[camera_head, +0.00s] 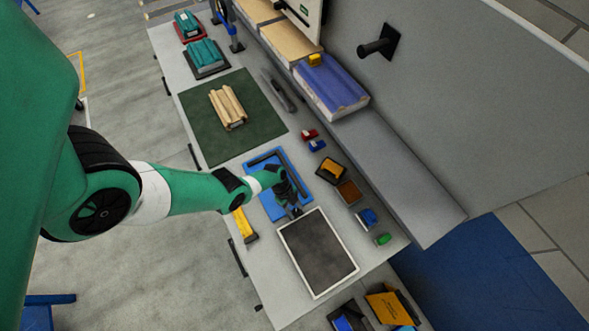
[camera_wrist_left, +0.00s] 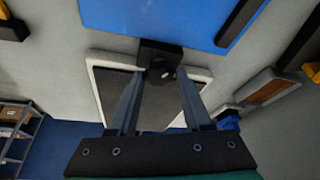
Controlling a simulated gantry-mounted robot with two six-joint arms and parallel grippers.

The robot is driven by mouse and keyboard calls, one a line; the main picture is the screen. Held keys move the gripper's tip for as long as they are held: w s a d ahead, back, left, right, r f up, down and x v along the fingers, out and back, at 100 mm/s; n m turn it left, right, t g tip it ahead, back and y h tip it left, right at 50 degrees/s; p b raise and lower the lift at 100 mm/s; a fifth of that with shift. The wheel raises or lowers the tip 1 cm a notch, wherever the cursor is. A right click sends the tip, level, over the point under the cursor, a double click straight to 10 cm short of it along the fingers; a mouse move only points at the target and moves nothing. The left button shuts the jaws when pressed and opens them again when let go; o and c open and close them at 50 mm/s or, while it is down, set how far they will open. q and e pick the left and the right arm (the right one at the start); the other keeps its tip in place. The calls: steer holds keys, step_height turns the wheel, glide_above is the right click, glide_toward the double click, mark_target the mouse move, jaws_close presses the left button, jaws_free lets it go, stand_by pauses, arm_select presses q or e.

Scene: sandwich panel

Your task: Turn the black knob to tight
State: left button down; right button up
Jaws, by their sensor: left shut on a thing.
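The black knob (camera_wrist_left: 160,71) shows in the left wrist view, on a small black block (camera_wrist_left: 160,50) at the edge of the blue board (camera_wrist_left: 160,20). My left gripper (camera_wrist_left: 162,78) has its two fingers on either side of the knob and is shut on it. In the head view my left gripper (camera_head: 295,209) points down at the near corner of the blue board (camera_head: 265,203), and it hides most of the knob there. I cannot read any tight mark or the knob's angle. My right gripper is not in view.
A dark panel with a white frame (camera_head: 318,252) lies just beside the gripper. Small boxes (camera_head: 331,170) and a brown block (camera_head: 348,192) stand to the right. A green mat (camera_head: 200,128) with tan pieces lies farther back. A grey ledge (camera_head: 420,190) runs along the right side.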

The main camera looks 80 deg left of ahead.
arm_select(q)
steer(key=m+g+b, duration=0.1)
steer(key=m, duration=0.2)
steer(key=shift+w+a+f+h, duration=0.1)
steer(key=shift+w+h, duration=0.05)
steer(key=shift+h, duration=0.25)
steer(key=shift+m+g+b, duration=0.7)
steer(key=shift+m+b, duration=0.25)
steer(key=shift+m, duration=0.85)
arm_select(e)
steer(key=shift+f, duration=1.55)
arm_select(q)
steer(key=shift+c, duration=1.7)
jaws_free()
